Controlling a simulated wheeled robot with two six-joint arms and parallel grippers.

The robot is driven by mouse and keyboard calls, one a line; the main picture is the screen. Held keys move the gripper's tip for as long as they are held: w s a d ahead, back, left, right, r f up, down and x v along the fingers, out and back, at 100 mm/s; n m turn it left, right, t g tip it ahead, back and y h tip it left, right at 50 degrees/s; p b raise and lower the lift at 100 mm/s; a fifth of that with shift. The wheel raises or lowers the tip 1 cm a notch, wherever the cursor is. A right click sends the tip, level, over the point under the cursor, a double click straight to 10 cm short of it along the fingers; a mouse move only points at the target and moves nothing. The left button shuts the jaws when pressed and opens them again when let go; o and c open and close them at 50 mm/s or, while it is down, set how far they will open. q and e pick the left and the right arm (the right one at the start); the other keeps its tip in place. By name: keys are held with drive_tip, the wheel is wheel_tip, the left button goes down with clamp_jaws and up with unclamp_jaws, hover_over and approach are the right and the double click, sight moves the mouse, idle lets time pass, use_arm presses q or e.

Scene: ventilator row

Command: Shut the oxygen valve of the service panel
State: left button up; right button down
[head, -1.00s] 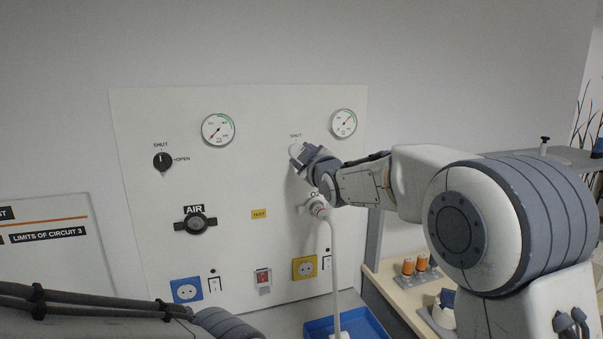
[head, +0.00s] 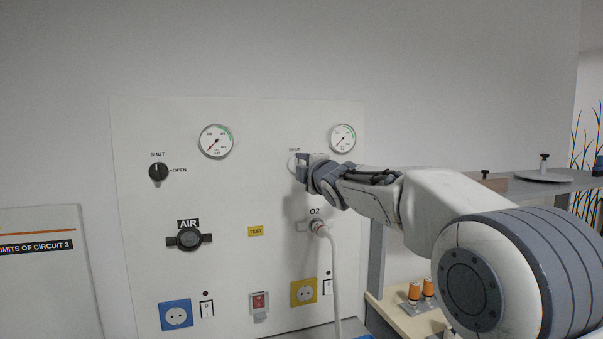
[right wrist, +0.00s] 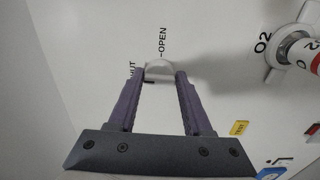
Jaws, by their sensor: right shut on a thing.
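The service panel (head: 240,200) is a white board on the wall. The oxygen valve is a white round knob (head: 292,164) high on the panel, below the right gauge (head: 342,138) and mostly hidden by my gripper in the head view. My right gripper (head: 300,165) is at the panel, shut on this knob. In the right wrist view the knob (right wrist: 160,68) sits between the two fingertips, beside the printed SHUT and OPEN marks. The right gauge's needle appears to point to the lower left. My left gripper is not in view.
A black air knob (head: 158,172) is at the panel's left under the left gauge (head: 216,141). Below my right gripper, a white hose (head: 334,270) hangs from the O2 outlet (head: 317,226). Sockets and switches line the panel's bottom. A shelf (head: 550,184) stands at right.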

idle(0.3)
drive_tip(key=shift+c, duration=1.6)
unclamp_jaws()
drive_tip(key=shift+a, duration=0.1)
drive_tip(key=b+v, duration=0.2)
drive_tip(key=v, duration=0.8)
drive_tip(key=shift+s+b, duration=0.25)
drive_tip(key=shift+b, duration=0.05)
